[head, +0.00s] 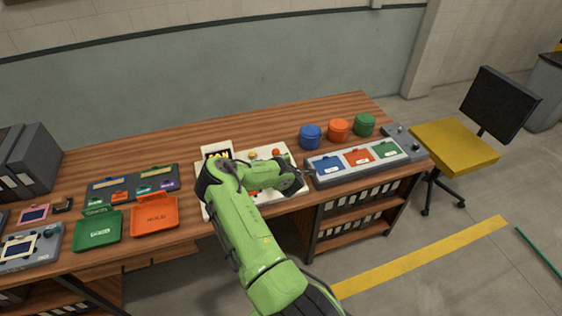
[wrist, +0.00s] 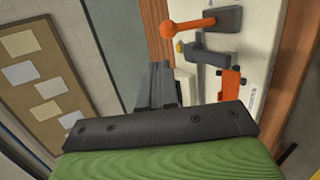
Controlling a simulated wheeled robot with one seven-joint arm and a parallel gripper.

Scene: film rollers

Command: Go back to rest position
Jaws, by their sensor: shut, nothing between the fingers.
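My green arm reaches across the front of the wooden bench (head: 140,146) in the head view. My gripper (head: 309,171) is at the right end of the white panel (head: 284,150), near the left end of the grey tray with coloured pads (head: 325,181). In the wrist view the dark fingers of my gripper (wrist: 160,84) are together with nothing held. Beside them, the panel (wrist: 262,52) carries an orange-knobbed lever (wrist: 190,27), a grey handle (wrist: 205,54) and an orange bracket (wrist: 230,82). My arm hides part of the panel in the head view.
Blue (head: 310,137), orange (head: 338,130) and green (head: 364,125) round containers stand behind the pad tray. A green tray (head: 97,231) and an orange tray (head: 155,215) lie left of my arm. The back of the bench is largely clear.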

